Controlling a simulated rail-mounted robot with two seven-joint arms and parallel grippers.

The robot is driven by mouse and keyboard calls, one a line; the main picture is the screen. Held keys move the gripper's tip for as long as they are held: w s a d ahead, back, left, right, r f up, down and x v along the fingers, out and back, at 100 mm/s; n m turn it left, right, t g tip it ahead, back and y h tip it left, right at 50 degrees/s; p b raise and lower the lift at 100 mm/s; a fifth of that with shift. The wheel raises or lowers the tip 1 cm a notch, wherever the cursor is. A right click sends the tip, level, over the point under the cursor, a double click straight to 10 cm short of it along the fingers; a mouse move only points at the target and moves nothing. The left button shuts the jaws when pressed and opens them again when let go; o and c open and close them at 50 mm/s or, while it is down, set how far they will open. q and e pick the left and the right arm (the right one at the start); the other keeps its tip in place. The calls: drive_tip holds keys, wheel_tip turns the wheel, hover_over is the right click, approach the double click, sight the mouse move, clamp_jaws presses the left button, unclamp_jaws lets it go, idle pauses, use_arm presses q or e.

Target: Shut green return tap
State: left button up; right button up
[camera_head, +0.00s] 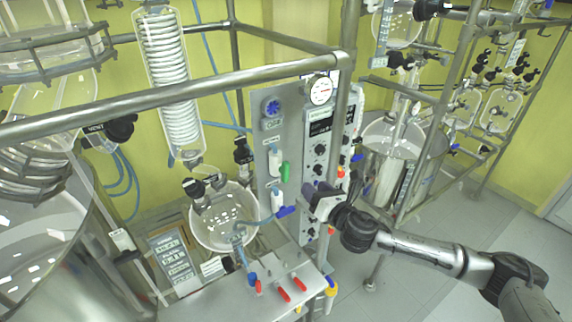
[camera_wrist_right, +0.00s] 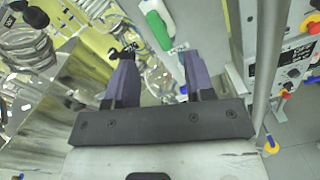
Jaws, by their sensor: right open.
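The green tap handle (camera_head: 285,171) is on the grey upright panel (camera_head: 268,140), just right of a white valve body. It stands roughly upright in the head view. In the right wrist view the green handle (camera_wrist_right: 160,30) lies tilted beyond the fingertips, between their lines. My right gripper (camera_head: 308,192) is to the right of and a little below the green handle, apart from it. In the right wrist view its purple fingers (camera_wrist_right: 158,72) are spread with nothing held between them. My left gripper is not in view.
A blue tap handle (camera_head: 286,211) sits below the green one. Red handles (camera_head: 284,295) lie on the metal table (camera_head: 230,305) below. A round glass flask (camera_head: 224,222) is left of the panel. A metal frame post (camera_head: 341,130) stands close to my right gripper.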

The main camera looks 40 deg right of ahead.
sight(288, 166)
drive_tip(key=w+n+p, duration=0.1)
drive_tip(key=w, duration=0.3)
drive_tip(key=w+n+p, duration=0.1)
drive_tip(key=w, duration=0.3)
drive_tip(key=w+n+p, duration=0.1)
drive_tip(key=w, duration=0.3)
drive_tip(key=shift+d+r+y+p, duration=0.15)
drive_tip(key=shift+d+y+p, duration=0.05)
drive_tip(key=shift+y+p, duration=0.2)
drive_tip(key=shift+w, duration=0.9)
drive_tip(key=shift+d, duration=0.1)
clamp_jaws()
